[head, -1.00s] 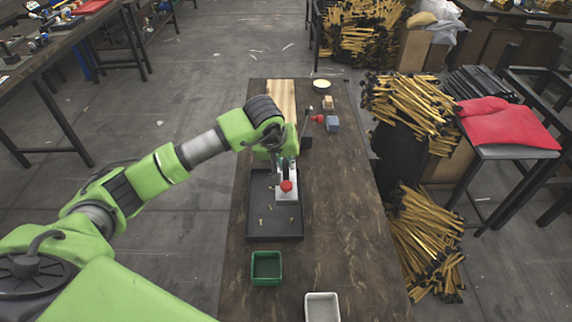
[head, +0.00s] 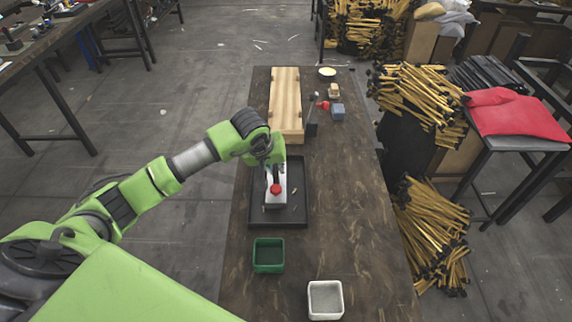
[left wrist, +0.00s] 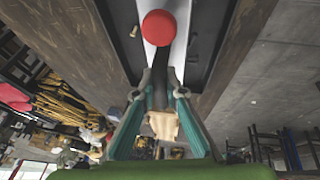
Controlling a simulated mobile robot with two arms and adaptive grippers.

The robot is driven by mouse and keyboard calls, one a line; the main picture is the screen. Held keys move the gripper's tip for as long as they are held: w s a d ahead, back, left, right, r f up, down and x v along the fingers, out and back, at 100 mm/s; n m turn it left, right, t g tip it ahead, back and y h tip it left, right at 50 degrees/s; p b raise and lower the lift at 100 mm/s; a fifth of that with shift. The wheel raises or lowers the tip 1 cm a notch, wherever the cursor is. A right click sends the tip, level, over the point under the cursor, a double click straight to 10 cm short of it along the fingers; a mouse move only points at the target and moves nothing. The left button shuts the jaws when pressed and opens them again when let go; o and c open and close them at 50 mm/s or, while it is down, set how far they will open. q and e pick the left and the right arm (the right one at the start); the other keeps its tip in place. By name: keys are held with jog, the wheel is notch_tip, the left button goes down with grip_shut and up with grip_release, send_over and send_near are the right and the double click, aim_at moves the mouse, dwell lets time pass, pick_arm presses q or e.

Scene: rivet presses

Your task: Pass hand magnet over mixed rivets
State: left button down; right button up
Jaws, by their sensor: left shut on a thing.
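The hand magnet (head: 275,196), a pale block with a red knob, is over the black tray (head: 256,218) in the head view. A small rivet (head: 294,191) lies in the tray right of the magnet, and a brass-coloured rivet (left wrist: 134,32) shows in the wrist view. The magnet hides part of the tray floor. I cannot tell whether rivets cling underneath. My right gripper is not in view.
A green bin (head: 268,242) and a white bin (head: 326,314) stand nearer on the bench (head: 365,230). A wooden board (head: 285,95) lies beyond the tray. The bench's right side is mostly clear.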

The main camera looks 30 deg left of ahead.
pick_arm(q)
jog(key=a, duration=0.1)
jog(key=s+a+p, duration=0.1)
jog(key=shift+s+a+r, duration=0.1)
jog(key=shift+a+r, duration=0.05)
jog(key=shift+a, duration=0.25)
notch_tip(320, 180, up, 9)
jog(key=p, duration=0.4)
jog(key=shift+d, duration=0.1)
jog(key=s+d+r+m+h, duration=0.2)
jog(key=s+d+r+m, duration=0.4)
jog(key=s+d+r, duration=0.6)
jog(key=shift+d+r+g, duration=0.3)
jog(key=shift+d+r, duration=0.15)
jog(key=shift+r, duration=0.15)
